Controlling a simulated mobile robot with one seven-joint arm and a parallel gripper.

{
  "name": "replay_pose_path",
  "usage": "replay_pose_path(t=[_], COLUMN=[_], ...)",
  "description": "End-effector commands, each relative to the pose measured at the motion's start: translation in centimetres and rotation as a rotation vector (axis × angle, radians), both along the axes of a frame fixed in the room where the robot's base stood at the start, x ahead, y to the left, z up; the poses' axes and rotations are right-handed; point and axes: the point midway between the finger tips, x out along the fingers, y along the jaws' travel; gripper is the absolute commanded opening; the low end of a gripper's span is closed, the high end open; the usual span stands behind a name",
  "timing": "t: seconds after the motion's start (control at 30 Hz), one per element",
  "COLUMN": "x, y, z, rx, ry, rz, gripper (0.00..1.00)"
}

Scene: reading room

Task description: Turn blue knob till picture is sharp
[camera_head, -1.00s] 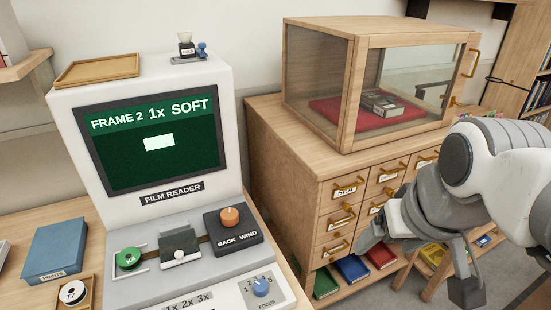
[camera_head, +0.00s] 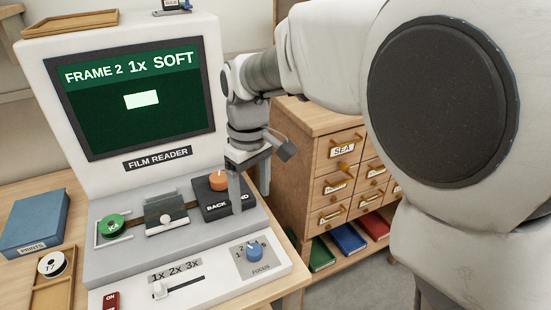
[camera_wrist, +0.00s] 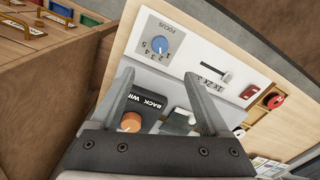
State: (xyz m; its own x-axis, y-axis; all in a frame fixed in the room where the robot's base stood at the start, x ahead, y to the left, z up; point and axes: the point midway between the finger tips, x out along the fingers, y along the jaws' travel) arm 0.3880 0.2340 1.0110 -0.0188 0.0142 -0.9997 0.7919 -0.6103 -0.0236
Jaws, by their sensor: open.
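The blue focus knob (camera_head: 254,251) sits on a numbered dial at the right of the film reader's white front panel. It also shows in the wrist view (camera_wrist: 160,46), beyond my fingertips. The reader's screen (camera_head: 137,92) reads "FRAME 2 1x SOFT" above a pale rectangle on green. My gripper (camera_head: 252,180) points down by the black BACK/WIND block, behind the knob and above the panel. In the wrist view my gripper (camera_wrist: 157,85) is open, with its fingers spread and nothing between the tips. The knob is apart from both fingers.
The orange knob (camera_head: 218,181) on its black block is close to my fingers. A green reel (camera_head: 113,224), a zoom slider (camera_head: 160,291) and a red ON switch (camera_head: 111,300) lie to the left. The drawer cabinet (camera_head: 312,135) stands behind my arm.

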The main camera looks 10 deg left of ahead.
Motion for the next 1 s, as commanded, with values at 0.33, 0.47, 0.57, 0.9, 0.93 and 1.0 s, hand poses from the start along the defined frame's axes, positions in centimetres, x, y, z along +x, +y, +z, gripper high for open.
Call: replay_pose_path(t=[0.33, 0.47, 0.57, 0.9, 0.93, 1.0], x=[-0.2, -0.3, -0.3, -0.3, -0.3, -0.3], y=[0.0, 0.1, 0.1, 0.2, 0.2, 0.2], z=[-5.8, -8.7, -10.9, -16.3, -16.6, -17.0], rx=[-0.003, -0.003, -0.004, -0.002, -0.002, -0.001], ry=[0.004, 0.004, 0.003, 0.001, 0.001, 0.000], rz=[0.000, 0.000, 0.000, -0.001, -0.001, 0.000], gripper=[0.79, 0.79, 0.79, 0.79, 0.79, 0.79])
